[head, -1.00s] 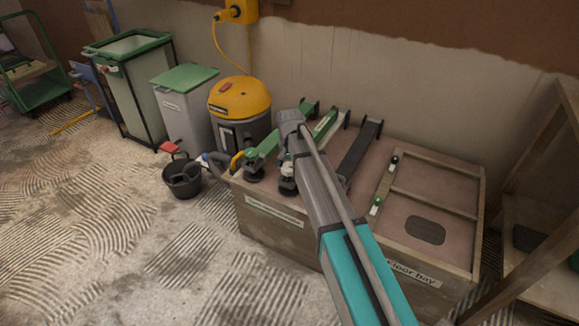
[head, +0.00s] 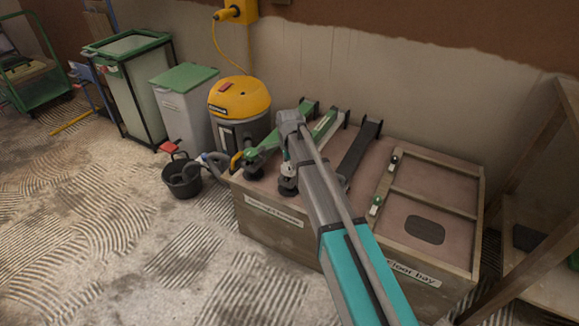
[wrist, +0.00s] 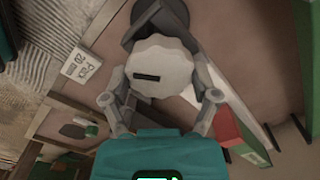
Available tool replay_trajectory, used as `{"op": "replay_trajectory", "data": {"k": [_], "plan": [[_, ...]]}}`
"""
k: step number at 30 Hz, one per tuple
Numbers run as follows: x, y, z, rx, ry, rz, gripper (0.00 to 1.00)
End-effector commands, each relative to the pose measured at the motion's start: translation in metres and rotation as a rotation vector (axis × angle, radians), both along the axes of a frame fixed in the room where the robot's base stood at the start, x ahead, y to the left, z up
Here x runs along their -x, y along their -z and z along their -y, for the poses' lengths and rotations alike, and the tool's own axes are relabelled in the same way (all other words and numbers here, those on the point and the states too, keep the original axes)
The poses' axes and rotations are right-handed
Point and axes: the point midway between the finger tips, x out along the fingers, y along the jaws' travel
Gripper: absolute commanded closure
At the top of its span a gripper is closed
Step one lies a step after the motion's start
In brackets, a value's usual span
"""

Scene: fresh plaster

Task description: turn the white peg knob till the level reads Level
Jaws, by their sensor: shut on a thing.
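The white peg knob (wrist: 165,68) shows in the wrist view as a round, scalloped white disc with a dark slot on its face. It sits over a dark round foot (wrist: 170,22). My gripper (wrist: 160,84) is shut on the knob, one grey finger on each side. In the head view my own arm hides most of the gripper and the knob. A white beam with a green panel (head: 326,124) lies behind my arm on the wooden bench top. I cannot make out a level reading in either view.
A green beam (head: 268,149) lies left of my arm and a black beam (head: 361,148) right of it. The wooden box (head: 270,232) bears them. A yellow-topped vacuum (head: 239,97) and a black bucket (head: 182,180) stand left. Floor in front is clear.

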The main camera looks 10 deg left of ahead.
Motion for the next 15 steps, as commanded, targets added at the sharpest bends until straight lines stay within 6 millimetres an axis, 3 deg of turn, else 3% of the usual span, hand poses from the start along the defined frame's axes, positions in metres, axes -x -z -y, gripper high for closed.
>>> {"op": "replay_trajectory", "data": {"k": [15], "plan": [[0.0008,0.0002,0.0002,0.0,0.122,-0.001,0.71]]}}
